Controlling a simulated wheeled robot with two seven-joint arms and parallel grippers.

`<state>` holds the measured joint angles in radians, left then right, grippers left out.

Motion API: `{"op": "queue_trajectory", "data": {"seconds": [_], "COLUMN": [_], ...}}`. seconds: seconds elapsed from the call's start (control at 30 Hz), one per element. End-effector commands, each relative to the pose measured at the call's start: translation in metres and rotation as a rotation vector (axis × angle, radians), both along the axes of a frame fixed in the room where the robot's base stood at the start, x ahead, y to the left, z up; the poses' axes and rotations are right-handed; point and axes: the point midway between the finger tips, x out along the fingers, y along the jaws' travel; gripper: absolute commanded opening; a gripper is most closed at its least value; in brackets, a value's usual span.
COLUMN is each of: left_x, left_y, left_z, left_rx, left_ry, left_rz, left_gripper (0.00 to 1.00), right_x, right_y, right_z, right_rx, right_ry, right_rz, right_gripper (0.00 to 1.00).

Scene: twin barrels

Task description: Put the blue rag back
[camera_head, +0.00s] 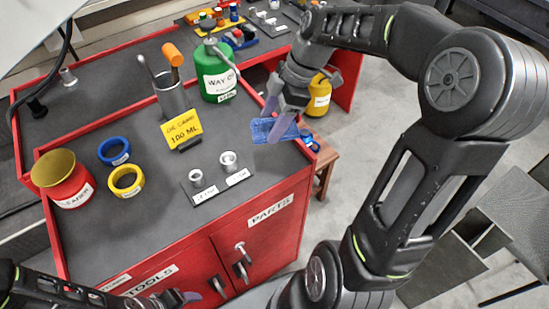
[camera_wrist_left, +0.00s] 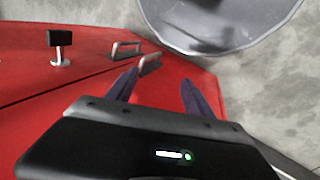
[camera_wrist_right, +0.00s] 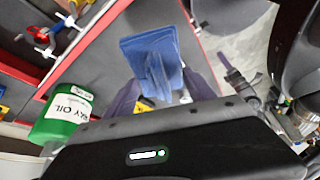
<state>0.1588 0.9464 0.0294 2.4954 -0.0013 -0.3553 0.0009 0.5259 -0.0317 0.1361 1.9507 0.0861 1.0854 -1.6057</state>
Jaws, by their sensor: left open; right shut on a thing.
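The blue rag (camera_head: 268,130) is at the back right corner of the red cabinet's grey top (camera_head: 150,220). My right gripper (camera_head: 278,122) reaches down from above and is shut on the rag. In the right wrist view the rag (camera_wrist_right: 152,58) spreads out between and beyond the fingers (camera_wrist_right: 165,88), with a raised fold in its middle. I cannot tell whether the rag touches the top. My left gripper (camera_head: 188,297) is low at the cabinet's front, open and empty. In the left wrist view its fingers (camera_wrist_left: 155,92) are apart in front of the red cabinet face.
The green way oil can (camera_head: 214,75), tool cup (camera_head: 172,95), yellow card (camera_head: 182,130), small metal parts (camera_head: 228,160), blue ring (camera_head: 114,150), yellow ring (camera_head: 126,181) and red can (camera_head: 66,185) stand on the top. A yellow can (camera_head: 318,98) stands beyond the right edge. The front middle is clear.

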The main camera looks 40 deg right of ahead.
Motion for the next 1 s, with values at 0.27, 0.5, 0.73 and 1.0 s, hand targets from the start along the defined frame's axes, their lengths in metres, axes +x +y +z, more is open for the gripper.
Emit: {"op": "queue_trajectory", "data": {"seconds": [0.27, 0.5, 0.73, 1.0], "left_x": [0.000, 0.000, 0.000, 0.000], "left_y": [0.000, 0.000, 0.000, 0.000], "left_z": [0.001, 0.004, 0.006, 0.006], "left_rx": [0.000, 0.000, 0.000, 0.000], "left_ry": [0.000, 0.000, 0.000, 0.000], "left_rz": [0.000, 0.000, 0.000, 0.000], "left_gripper": [0.61, 0.61, 0.61, 0.61], "right_x": [0.000, -0.001, 0.000, 0.001], "right_y": [0.000, 0.001, 0.000, 0.000], "right_z": [0.000, -0.028, -0.061, -0.062], "right_rx": [-0.001, 0.001, -0.001, -0.003], "right_ry": [0.000, 0.004, 0.001, -0.001], "right_rz": [0.004, 0.003, 0.004, 0.003], "right_gripper": [0.19, 0.19, 0.19, 0.19]}}
